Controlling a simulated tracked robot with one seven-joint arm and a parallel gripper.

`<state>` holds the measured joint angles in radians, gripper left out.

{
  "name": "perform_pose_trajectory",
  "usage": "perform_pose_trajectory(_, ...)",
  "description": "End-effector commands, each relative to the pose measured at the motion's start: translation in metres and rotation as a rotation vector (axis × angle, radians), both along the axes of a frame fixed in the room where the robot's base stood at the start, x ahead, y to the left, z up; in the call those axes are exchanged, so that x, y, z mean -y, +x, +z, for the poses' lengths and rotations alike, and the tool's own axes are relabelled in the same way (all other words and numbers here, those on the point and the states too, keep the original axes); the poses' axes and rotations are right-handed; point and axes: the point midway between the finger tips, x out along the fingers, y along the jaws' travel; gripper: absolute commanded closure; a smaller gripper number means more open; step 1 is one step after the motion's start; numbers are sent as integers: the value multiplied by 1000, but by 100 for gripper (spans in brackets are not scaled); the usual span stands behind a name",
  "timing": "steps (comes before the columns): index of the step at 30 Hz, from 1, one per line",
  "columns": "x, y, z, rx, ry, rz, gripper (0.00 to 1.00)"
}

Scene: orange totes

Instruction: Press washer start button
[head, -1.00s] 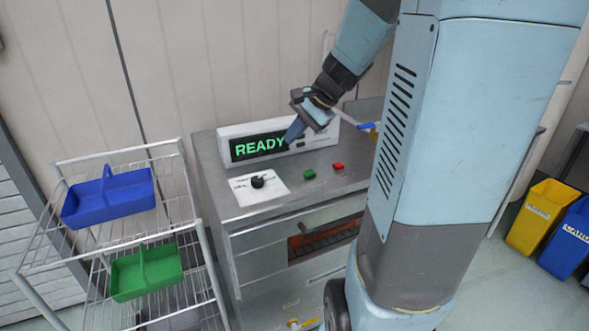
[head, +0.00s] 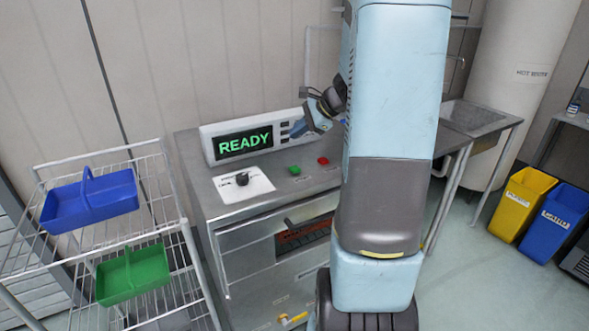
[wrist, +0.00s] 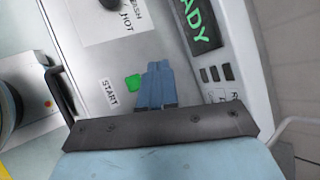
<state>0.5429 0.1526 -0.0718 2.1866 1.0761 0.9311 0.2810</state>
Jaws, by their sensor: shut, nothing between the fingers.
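The washer (head: 185,160) is a steel cabinet with a display reading READY (head: 244,142) at the back of its top. A green button (head: 294,170) sits on the top in front of the display. In the wrist view the green button (wrist: 132,82) has a START label (wrist: 109,93) beside it. A red button (head: 322,160) lies to the right of the green one. My gripper (head: 298,132) has its blue fingers shut and empty, above the washer top near the display's right end. In the wrist view the fingertips (wrist: 157,66) appear just beside the green button; their height is unclear.
A black dial (head: 243,179) on a white plate is left of the buttons. A wire rack (head: 160,150) with blue and green caddies stands left of the washer. A sink (head: 475,115) and yellow and blue bins (head: 525,200) are at right.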

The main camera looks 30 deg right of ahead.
Motion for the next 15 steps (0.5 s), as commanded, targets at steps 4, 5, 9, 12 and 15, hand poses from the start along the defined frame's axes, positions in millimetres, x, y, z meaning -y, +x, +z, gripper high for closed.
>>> perform_pose_trajectory(4,0,0,-2,0,-1,1,100)
perform_pose_trajectory(5,0,0,-3,-1,1,1,100)
perform_pose_trajectory(9,0,0,-13,-2,1,2,100)
perform_pose_trajectory(12,0,0,-25,-2,2,0,100)
perform_pose_trajectory(15,0,0,-37,-3,1,1,100)
